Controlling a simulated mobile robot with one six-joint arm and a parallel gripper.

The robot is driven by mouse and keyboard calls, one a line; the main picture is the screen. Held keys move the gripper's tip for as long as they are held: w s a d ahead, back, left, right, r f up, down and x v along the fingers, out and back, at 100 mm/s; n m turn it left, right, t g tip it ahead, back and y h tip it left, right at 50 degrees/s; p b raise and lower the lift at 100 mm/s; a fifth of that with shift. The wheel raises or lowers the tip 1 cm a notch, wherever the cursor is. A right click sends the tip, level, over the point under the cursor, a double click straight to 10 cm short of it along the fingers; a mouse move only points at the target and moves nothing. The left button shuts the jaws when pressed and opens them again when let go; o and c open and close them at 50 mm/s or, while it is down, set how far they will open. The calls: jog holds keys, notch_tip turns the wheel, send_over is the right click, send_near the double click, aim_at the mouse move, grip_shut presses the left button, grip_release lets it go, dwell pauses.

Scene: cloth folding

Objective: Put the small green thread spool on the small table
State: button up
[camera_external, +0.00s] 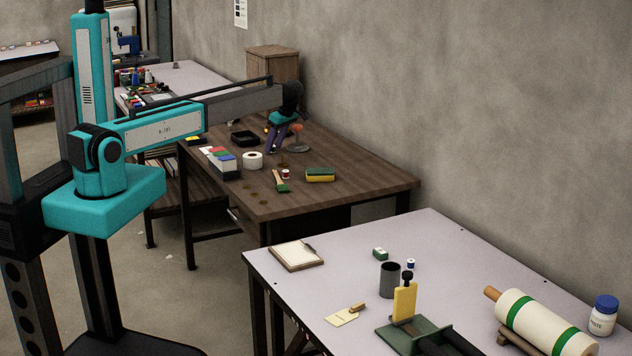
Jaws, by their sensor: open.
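My gripper (275,148) hangs over the brown wooden table (370,183), fingers pointing down and open, with nothing seen between them. An orange-topped object (296,129) stands just to its right; I cannot tell whether they touch. I cannot make out a green thread spool with certainty. A small green and white item (380,253) lies on the pale table (430,235) in the foreground, too small to identify. Which table is the small one is not clear from this view.
On the wooden table are a black tray (244,138), a white tape roll (252,159), a green-and-yellow sponge (320,174) and a brush (280,182).

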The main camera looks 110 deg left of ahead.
aim_at(274, 146)
grip_shut()
notch_tip(274, 146, up, 10)
jog(key=b, duration=0.2)
jog(key=shift+b, duration=0.3)
dwell(0.4)
dwell(0.4)
